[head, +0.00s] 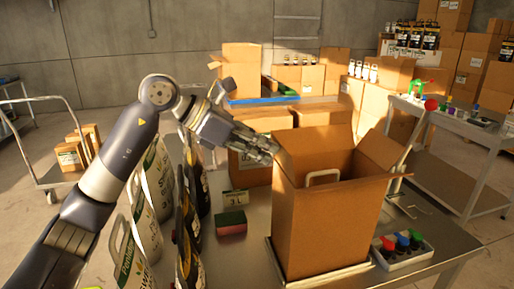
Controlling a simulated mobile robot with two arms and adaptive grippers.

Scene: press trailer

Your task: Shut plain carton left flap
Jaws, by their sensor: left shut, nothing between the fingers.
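The plain carton (325,230) stands upright on a tray on the table, right of centre, with its top open. One brown panel (318,148) stands up at its far left side, and another flap (381,150) leans up and outward at the right. I cannot tell for certain which panel is the left flap. A pale handle (322,174) shows in the carton's opening. My left gripper (272,150) is shut and empty, just left of the carton's upper left edge; I cannot tell whether it touches. My right gripper is not in view.
Several bottles and jugs (150,205) stand at the left on the table. A red and green sponge (232,222) lies left of the carton. A white holder (402,252) with coloured caps sits at its right. More cartons (293,115) stand behind.

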